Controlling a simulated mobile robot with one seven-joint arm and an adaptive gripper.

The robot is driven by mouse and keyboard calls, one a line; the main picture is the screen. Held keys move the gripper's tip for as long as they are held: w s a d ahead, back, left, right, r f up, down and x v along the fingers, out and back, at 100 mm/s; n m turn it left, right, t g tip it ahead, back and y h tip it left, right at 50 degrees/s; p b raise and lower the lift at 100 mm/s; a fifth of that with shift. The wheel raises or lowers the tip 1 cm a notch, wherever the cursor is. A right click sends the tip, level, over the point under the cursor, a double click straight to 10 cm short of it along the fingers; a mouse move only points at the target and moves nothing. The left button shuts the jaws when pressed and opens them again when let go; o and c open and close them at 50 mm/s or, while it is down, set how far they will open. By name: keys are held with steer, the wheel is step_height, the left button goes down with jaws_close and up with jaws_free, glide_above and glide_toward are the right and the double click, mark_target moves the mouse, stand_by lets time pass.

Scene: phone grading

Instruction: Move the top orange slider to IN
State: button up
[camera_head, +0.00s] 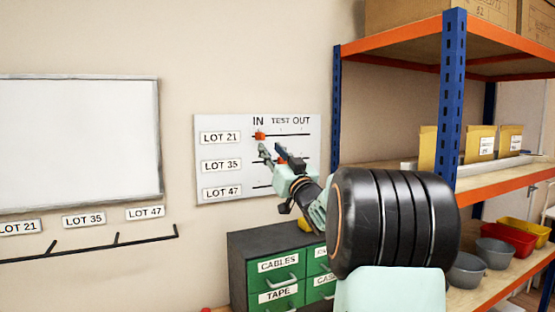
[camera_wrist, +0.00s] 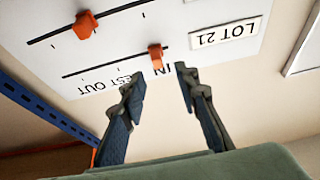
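The top orange slider (camera_head: 260,136) sits on the LOT 21 line of the white board (camera_head: 210,185), at the left end under the IN label. In the wrist view, which is upside down, the top slider (camera_wrist: 155,57) is at the line's IN end beside the IN label (camera_wrist: 160,70). My gripper (camera_head: 271,150) is in front of the board, just below and right of this slider. In the wrist view my gripper (camera_wrist: 160,78) is open and empty, its fingertips apart, with the slider just beyond them. Contact with the slider cannot be told.
A second orange slider (camera_wrist: 85,24) is on the neighbouring LOT 35 line, partly hidden by my gripper in the head view. A green drawer cabinet (camera_head: 250,282) stands below the board. An orange and blue shelf rack (camera_head: 453,95) is at right. A whiteboard (camera_head: 75,140) hangs at left.

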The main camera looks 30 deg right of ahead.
steer(key=v, duration=0.4)
steer(key=shift+s, duration=0.15)
stand_by(0.4)
